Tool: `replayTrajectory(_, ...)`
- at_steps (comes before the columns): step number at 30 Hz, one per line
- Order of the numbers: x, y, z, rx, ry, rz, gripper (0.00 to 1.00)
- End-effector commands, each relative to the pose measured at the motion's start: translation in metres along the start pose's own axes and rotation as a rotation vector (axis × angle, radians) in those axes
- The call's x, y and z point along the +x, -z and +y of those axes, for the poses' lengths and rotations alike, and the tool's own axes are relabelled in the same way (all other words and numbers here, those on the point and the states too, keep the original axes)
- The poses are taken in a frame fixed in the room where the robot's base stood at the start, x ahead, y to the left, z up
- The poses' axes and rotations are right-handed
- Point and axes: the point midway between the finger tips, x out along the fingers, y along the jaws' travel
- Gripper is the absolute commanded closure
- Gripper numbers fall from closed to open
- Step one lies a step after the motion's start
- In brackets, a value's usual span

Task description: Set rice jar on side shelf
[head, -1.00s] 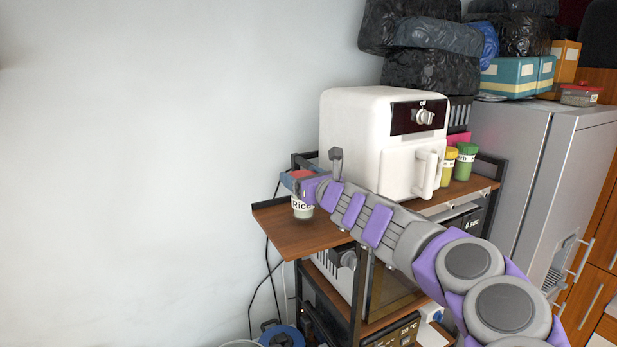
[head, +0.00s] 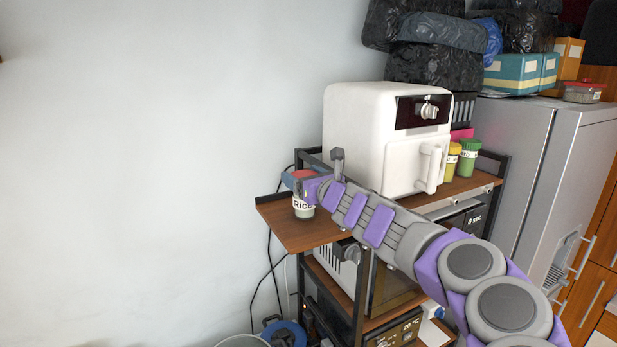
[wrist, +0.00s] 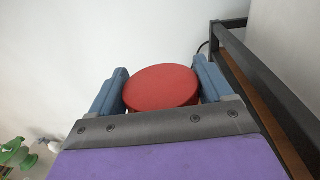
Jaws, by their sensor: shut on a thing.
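The rice jar (head: 303,208) has a white label reading "Rice" and a red lid, which shows in the wrist view (wrist: 161,88). My gripper (head: 303,178) is shut on the jar at its lid, with one blue finger on each side. The jar is upright over the brown side shelf (head: 290,236), which sticks out at the left of the rack. The jar's base appears at or just above the shelf surface; I cannot tell whether it touches. My gripper hides part of the lid in the head view.
A white air fryer (head: 365,140) stands on the rack's top right of the jar. Yellow-lidded (head: 451,160) and green-lidded (head: 468,158) jars stand beyond it. A dark rail (wrist: 262,85) runs beside my gripper. The wall at left is bare.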

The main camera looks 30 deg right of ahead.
Motion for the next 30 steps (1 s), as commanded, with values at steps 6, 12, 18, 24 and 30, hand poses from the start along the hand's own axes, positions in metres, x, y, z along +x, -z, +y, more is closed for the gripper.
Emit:
replayTrajectory(6, -0.001, 0.004, -0.008, 0.002, 0.003, -0.001, 0.9)
replayTrajectory(12, -0.002, 0.004, -0.011, 0.004, 0.004, -0.001, 0.04)
replayTrajectory(18, 0.0, 0.004, -0.008, 0.003, 0.003, 0.0, 0.0)
replayTrajectory(24, -0.009, 0.004, -0.006, 0.004, 0.003, 0.0, 0.0)
replayTrajectory(30, -0.039, 0.004, -0.009, 0.005, 0.002, -0.003, 0.0)
